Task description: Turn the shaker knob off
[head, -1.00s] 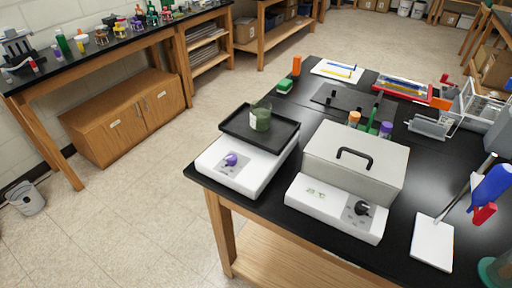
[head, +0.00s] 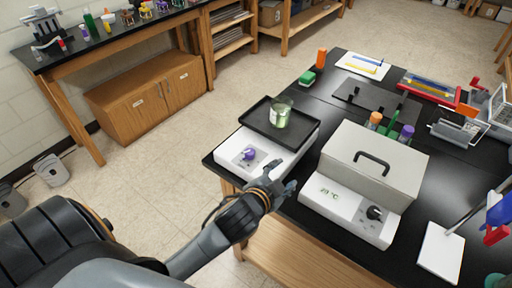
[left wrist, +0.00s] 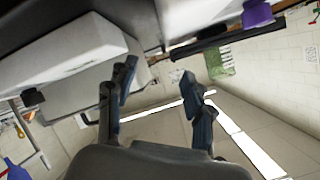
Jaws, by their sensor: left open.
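The shaker (head: 231,155) is a white box with a black tray on top, at the left corner of the black bench. Its purple knob (head: 248,154) is on the front panel, and I cannot make out its setting. The knob also shows at the top right of the left wrist view (left wrist: 257,13). A beaker with green liquid (head: 281,113) stands on the tray. My left gripper (head: 285,177) is open and empty, just right of the knob and in front of the shaker's right end, apart from the knob. It also shows in the left wrist view (left wrist: 158,72). My right gripper is out of view.
A lidded grey-white box with a display and black knob (head: 375,212) stands close right of the shaker. Capped bottles (head: 390,124) stand behind it. A white pad (head: 440,252) lies at the front right.

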